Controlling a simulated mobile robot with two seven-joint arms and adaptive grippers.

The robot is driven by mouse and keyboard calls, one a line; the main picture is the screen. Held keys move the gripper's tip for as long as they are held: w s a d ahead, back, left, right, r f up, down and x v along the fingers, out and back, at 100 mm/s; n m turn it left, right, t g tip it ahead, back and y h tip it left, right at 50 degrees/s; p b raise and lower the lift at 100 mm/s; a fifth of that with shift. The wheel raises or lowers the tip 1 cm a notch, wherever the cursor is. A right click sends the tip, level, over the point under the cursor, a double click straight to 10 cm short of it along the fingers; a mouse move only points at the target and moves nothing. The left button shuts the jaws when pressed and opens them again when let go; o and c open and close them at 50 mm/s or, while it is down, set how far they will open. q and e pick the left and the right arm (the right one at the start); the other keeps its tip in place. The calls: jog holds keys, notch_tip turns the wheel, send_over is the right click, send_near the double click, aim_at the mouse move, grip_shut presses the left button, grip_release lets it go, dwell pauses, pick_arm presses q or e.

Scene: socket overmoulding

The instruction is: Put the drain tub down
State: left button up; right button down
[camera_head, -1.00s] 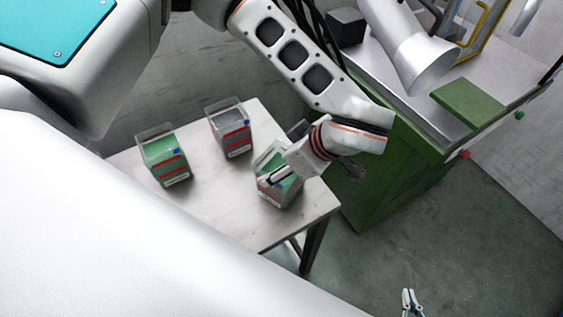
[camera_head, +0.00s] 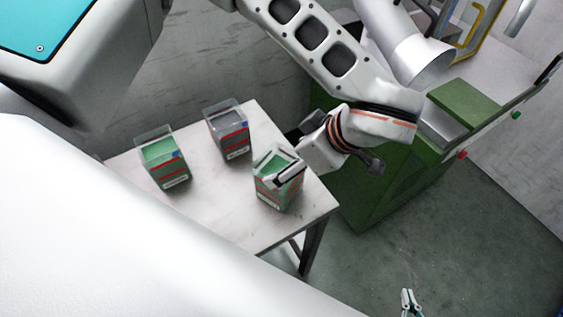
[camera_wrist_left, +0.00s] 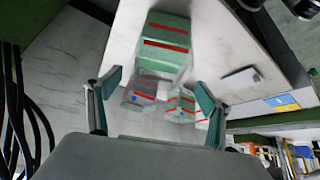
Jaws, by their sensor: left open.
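Three clear-walled tubs with red stripes stand on a small pale table (camera_head: 215,205). The tub nearest my left gripper (camera_head: 277,190), presumably the drain tub, holds green material and stands near the table's right corner. It appears to rest on the top. My left gripper (camera_head: 318,158) is open beside its upper right, its fingers partly hidden in the head view. In the left wrist view, the two teal fingers (camera_wrist_left: 158,105) are spread, with a striped tub (camera_wrist_left: 165,45) beyond. My right gripper (camera_head: 410,303) shows only as small teal tips at the bottom edge.
A second green-filled tub (camera_head: 163,160) stands left on the table and a grey-filled tub (camera_head: 228,130) at the back. A green cabinet (camera_head: 385,185) stands close right of the table. The table's front middle is clear.

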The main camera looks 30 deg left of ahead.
pick_arm(q)
jog(key=v, duration=0.7)
dwell(0.4)
